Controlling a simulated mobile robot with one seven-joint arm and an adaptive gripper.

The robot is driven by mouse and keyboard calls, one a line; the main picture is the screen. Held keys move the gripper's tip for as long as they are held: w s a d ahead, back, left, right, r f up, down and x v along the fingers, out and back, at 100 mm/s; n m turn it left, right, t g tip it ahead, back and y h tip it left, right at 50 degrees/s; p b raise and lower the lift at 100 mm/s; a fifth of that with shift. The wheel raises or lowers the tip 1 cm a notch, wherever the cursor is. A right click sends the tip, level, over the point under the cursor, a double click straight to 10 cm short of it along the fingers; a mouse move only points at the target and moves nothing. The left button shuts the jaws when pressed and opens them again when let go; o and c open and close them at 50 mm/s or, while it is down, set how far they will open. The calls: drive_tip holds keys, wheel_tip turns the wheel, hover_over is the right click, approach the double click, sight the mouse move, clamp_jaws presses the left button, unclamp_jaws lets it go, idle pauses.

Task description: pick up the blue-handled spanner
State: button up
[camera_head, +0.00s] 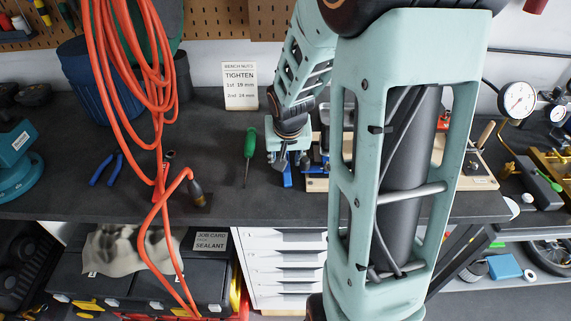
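My gripper (288,164) points down over the dark bench top, right of a green-handled screwdriver (249,145). A small blue piece (287,179) shows at the gripper's lower end, near the bench surface. It may be the blue handle of the spanner, but too little of it shows to be sure. The fingers are small and partly merged with what lies behind them, so I cannot tell whether they are open or shut on it. No full spanner shape shows. My arm hides much of the bench to the right.
Blue-handled pliers (105,168) lie at the left. An orange hose (150,120) hangs in front of the bench. A wooden board with fittings (317,183) sits right of my gripper. A sign (240,86) stands behind. Bench between hose and screwdriver is mostly clear.

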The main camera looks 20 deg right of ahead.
drive_tip(key=shift+c, duration=0.4)
clamp_jaws()
drive_tip(key=shift+r, duration=0.15)
